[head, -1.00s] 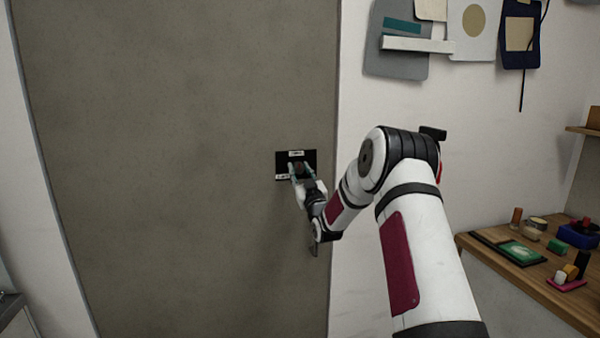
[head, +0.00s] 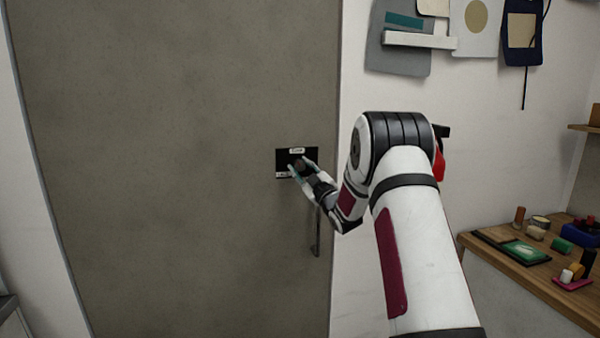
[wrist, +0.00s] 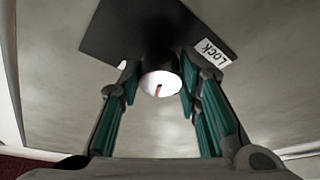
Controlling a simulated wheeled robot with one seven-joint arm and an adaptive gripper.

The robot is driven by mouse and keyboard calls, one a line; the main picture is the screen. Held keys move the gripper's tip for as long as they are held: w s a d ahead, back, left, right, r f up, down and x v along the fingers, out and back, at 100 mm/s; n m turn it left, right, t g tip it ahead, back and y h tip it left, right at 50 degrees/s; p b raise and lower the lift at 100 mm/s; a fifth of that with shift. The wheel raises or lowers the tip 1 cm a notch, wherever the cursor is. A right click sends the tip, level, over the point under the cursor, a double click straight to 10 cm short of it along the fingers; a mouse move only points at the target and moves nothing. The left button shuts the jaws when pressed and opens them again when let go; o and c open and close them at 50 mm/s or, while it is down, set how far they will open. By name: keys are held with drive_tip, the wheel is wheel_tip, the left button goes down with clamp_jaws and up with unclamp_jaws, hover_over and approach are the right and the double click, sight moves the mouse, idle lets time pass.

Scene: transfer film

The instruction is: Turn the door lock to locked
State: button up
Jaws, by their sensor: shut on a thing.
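The door lock is a black plate (head: 283,156) on the grey-brown door, with a white label at its top and another at its lower left. In the wrist view the plate (wrist: 115,35) appears tilted, and a white label reading LOCK (wrist: 215,52) sits at its right corner. The round knob (wrist: 160,84) has a dark body and a pale face with a short red mark, near upright in that picture. My gripper (head: 301,167) is shut on the knob, its teal pads on either side in the wrist view (wrist: 160,92). The other label is mostly hidden there.
A door handle (head: 316,238) hangs below the lock, near the door's right edge. To the right, a wooden counter (head: 555,285) holds several small objects. Pouches and panels (head: 400,45) hang on the white wall. The door (head: 170,170) left of the lock is clear.

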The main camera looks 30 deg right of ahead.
drive_tip(key=n+g+y+b, duration=0.1)
drive_tip(key=n, duration=0.2)
drive_tip(key=n+g+y+b, duration=0.1)
drive_tip(key=n, duration=0.3)
drive_tip(key=shift+r+n, duration=0.15)
drive_tip(key=shift+n, duration=0.15)
drive_tip(key=n+g, duration=0.1)
drive_tip(key=n, duration=0.1)
drive_tip(key=n+g, duration=0.1)
drive_tip(key=n, duration=0.2)
drive_tip(key=shift+d+r+n+b, duration=0.1)
drive_tip(key=shift+r+n+b, duration=0.05)
drive_tip(key=shift+n+b, duration=0.2)
drive_tip(key=o, duration=1.1)
drive_tip(key=s, duration=0.8)
drive_tip(key=s+d+r, duration=0.1)
drive_tip(key=s, duration=0.3)
drive_tip(key=shift+d, duration=0.1)
